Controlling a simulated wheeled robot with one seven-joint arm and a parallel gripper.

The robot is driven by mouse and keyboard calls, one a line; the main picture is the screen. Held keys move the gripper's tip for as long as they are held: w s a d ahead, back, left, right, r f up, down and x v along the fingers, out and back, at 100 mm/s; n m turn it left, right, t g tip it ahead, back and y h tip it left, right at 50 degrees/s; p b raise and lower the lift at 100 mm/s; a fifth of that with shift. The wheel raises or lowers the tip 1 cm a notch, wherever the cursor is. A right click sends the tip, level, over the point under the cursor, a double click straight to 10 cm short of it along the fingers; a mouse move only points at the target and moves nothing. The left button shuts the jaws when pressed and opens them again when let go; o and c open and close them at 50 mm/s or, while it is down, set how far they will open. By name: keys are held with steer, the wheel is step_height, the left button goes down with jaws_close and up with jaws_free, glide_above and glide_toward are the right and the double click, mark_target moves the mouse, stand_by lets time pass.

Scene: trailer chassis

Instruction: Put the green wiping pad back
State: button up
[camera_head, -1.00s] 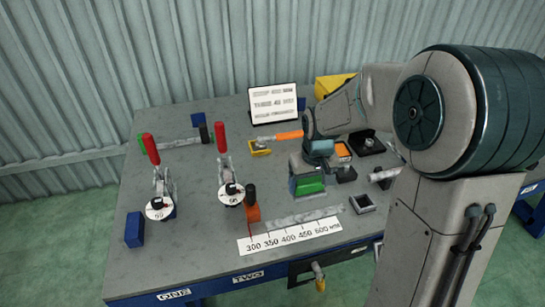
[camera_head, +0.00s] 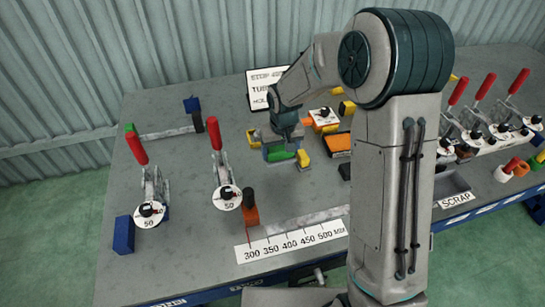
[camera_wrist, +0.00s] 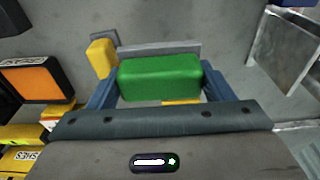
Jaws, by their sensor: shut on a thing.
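The green wiping pad (camera_wrist: 160,78) is a green block between the two blue fingers of my gripper (camera_wrist: 160,85) in the wrist view. My gripper is shut on it. In the head view the pad (camera_head: 279,153) shows below my gripper (camera_head: 284,148), low over the table's middle. A grey strip (camera_wrist: 160,49) lies just beyond the pad in the wrist view, with a yellow block (camera_wrist: 101,57) at its left end. I cannot tell whether the pad touches the table.
A yellow piece (camera_head: 303,158) stands right of the pad. An orange-topped black box (camera_head: 337,144) is further right. Two red-handled clamps (camera_head: 220,168) (camera_head: 150,185) stand at left. A sign (camera_head: 264,90) stands behind. The number scale (camera_head: 291,240) lies in front. Bare table lies between clamps and pad.

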mark_target(273, 150)
steer(key=shift+w+a+f, duration=0.35)
steer(key=shift+a+f, duration=0.05)
steer(key=shift+a, duration=0.2)
steer(key=shift+w+a+f, duration=0.35)
steer(key=shift+a+f, duration=0.05)
steer(key=shift+a, duration=0.15)
steer(key=shift+f+p, duration=0.45)
steer(key=shift+f, duration=1.55)
steer(key=shift+f, duration=0.1)
steer(key=shift+f, duration=0.15)
steer(key=o, duration=1)
steer(key=shift+c, duration=0.2)
steer(key=shift+r, duration=0.2)
steer(key=r, duration=0.4)
steer(key=s+r+b, duration=0.1)
steer(key=r, duration=0.7)
steer(key=shift+s+d+r, duration=0.1)
steer(key=shift+s+d, duration=0.15)
steer(key=shift+d, duration=0.05)
